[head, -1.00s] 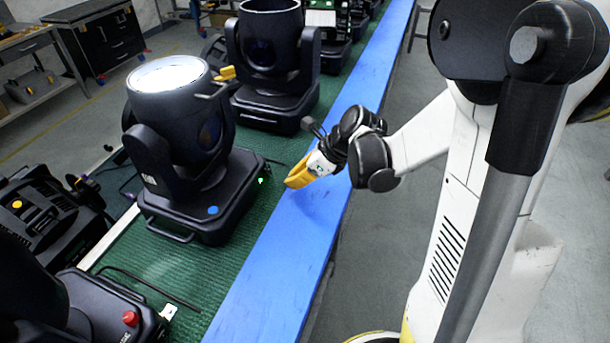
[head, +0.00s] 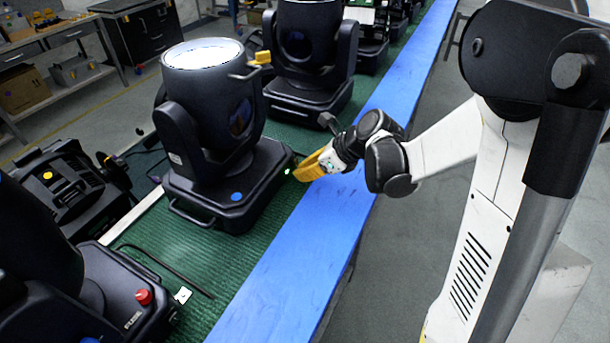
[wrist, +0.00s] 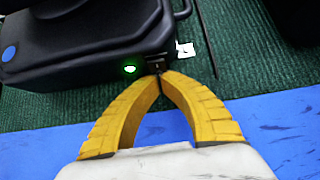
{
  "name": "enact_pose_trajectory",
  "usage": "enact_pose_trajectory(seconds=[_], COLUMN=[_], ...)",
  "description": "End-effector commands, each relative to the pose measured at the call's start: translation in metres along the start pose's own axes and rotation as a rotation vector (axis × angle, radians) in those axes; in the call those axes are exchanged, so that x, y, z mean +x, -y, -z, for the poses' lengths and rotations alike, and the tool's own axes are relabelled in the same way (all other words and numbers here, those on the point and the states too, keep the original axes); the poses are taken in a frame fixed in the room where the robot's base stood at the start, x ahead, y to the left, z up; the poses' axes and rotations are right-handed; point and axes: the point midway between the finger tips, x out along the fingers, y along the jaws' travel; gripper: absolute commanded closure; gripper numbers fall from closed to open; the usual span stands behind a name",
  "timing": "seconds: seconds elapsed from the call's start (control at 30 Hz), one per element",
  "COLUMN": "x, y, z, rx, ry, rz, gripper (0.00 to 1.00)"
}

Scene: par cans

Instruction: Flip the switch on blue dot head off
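The blue dot head (head: 205,125) is a black moving-head lamp with a glowing white top, standing upright on the green mat. The blue dot (head: 236,197) is on its base, and also shows at the left edge of the wrist view (wrist: 9,53). A green light (wrist: 129,69) glows on the base's side. A small black part, seemingly the switch (wrist: 156,64), is beside that light, partly hidden by my fingertips. My gripper (wrist: 158,80) has yellow fingers that meet at their tips, with nothing seen between them. The tips are at or touching the switch area; exact contact is unclear.
Another black head (head: 312,55) stands behind, and one with a red dot (head: 143,297) stands in front. A black head with a yellow dot (head: 48,175) is at left. A blue strip (head: 290,262) edges the green mat (head: 185,280). A cable lies in front.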

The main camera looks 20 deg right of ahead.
Motion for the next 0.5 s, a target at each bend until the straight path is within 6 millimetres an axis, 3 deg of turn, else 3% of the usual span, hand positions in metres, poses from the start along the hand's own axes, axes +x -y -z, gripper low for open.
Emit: enact_pose_trajectory(seconds=[0.5], x=[-0.0052], y=[-0.0004], z=[-0.0065], rx=[0.0], ry=[-0.002], rz=[-0.001], gripper=[1.0])
